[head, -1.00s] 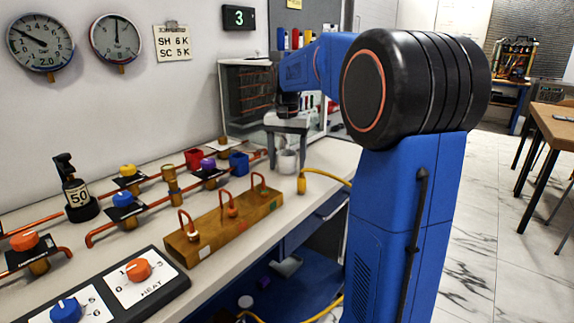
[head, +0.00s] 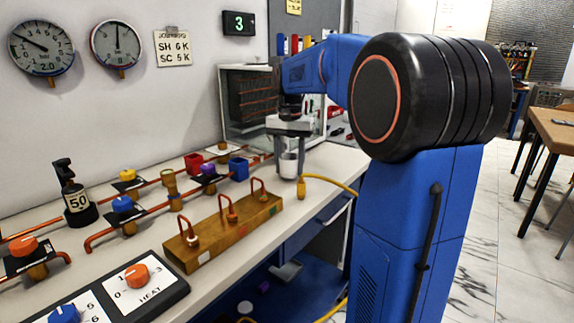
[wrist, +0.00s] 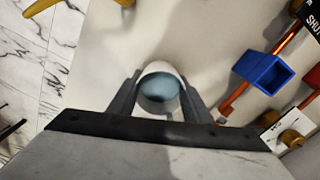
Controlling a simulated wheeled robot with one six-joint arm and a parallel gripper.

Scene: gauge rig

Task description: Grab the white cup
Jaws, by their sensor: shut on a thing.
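In the wrist view the white cup (wrist: 160,92) shows from above, with a bluish inside. My gripper (head: 290,150) reaches down over it. In the wrist view the two dark fingers of my gripper (wrist: 160,88) are on either side of the white cup, shut on it. Whether its base touches the bench is hard to tell.
A wooden block with copper hooks (head: 222,232) lies in front. A yellow cable fitting (head: 301,188) is close at the right. The bench edge runs along the right.

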